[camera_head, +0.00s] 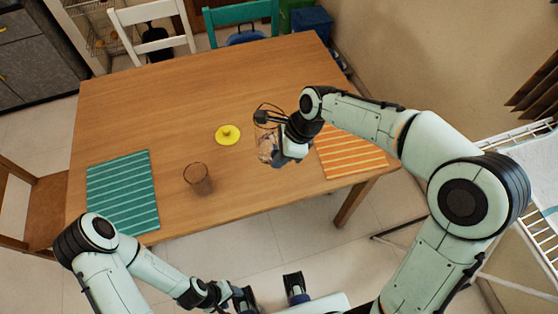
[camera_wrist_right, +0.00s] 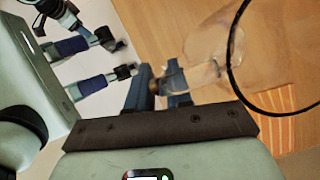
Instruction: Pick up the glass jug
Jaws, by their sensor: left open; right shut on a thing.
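The glass jug (camera_head: 265,143) is clear with a dark round rim and stands over the right part of the wooden table. My right gripper (camera_head: 279,157) is at its near right side, partly hiding it. In the right wrist view my right gripper (camera_wrist_right: 160,86) is shut on the clear handle of the jug (camera_wrist_right: 212,48). I cannot tell whether the jug's base touches the table. My left gripper (camera_head: 270,293) is open and empty, low in front of the table; its fingers also show at upper left in the wrist view.
The wooden table (camera_head: 175,105) holds a yellow lid-like disc (camera_head: 228,134), a clear drinking glass (camera_head: 197,179), a teal striped mat (camera_head: 122,194) and an orange striped mat (camera_head: 350,152). Chairs stand at the far and left sides. The table's far middle is clear.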

